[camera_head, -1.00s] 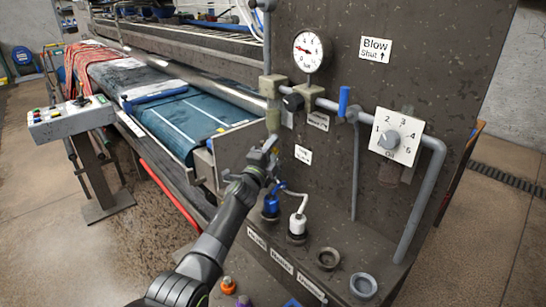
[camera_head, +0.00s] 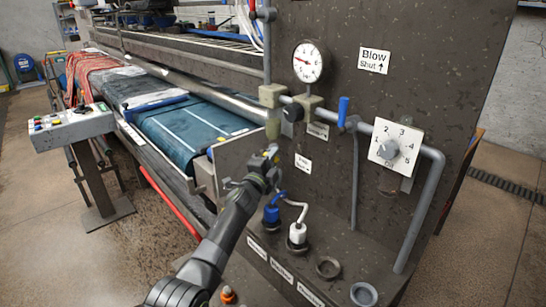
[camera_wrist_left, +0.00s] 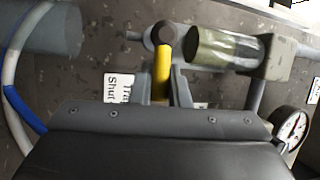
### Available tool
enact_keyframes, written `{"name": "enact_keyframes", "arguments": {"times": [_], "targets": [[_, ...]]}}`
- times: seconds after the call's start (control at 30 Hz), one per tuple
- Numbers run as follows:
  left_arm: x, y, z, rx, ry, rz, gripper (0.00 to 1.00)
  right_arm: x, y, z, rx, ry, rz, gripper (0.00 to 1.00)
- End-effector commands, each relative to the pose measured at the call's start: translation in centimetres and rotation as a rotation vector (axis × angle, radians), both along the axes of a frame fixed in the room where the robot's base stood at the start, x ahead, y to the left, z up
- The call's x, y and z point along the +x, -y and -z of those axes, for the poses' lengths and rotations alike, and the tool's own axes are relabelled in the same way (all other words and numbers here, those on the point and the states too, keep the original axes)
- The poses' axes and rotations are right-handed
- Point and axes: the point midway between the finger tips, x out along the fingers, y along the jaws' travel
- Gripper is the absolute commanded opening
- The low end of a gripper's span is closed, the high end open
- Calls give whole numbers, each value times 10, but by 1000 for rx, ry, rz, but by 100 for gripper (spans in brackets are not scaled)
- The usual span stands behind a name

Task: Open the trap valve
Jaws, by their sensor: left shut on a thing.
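The trap valve's yellow lever (camera_wrist_left: 162,74) shows in the left wrist view, running from a grey round pivot (camera_wrist_left: 160,35) down between my fingers. My left gripper (camera_wrist_left: 163,90) is shut on this lever. A white label reading "Trap" and "Shut" (camera_wrist_left: 119,88) is beside it on the panel. In the head view my left gripper (camera_head: 271,153) is at the panel, left of the small trap label (camera_head: 303,163), and it hides the lever. My right gripper is not in view.
Close by are a cloudy sight glass (camera_wrist_left: 222,46), a pressure gauge (camera_head: 308,61), a blue valve handle (camera_head: 343,110) and a numbered dial (camera_head: 396,147). Blue (camera_head: 271,213) and white (camera_head: 298,234) hose plugs sit below my gripper. A conveyor (camera_head: 190,130) is on the left.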

Motion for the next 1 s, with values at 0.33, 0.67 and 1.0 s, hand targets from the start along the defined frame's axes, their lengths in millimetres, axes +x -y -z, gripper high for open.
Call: {"name": "enact_keyframes", "arguments": {"times": [0.33, 0.67, 1.0], "targets": [[1, -1, -15, -132, -135, 0, 0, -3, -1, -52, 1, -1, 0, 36], [3, -2, -22, -260, -264, 0, 0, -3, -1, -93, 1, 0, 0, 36], [3, -4, -20, -327, -327, 0, 0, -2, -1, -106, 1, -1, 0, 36]]}}
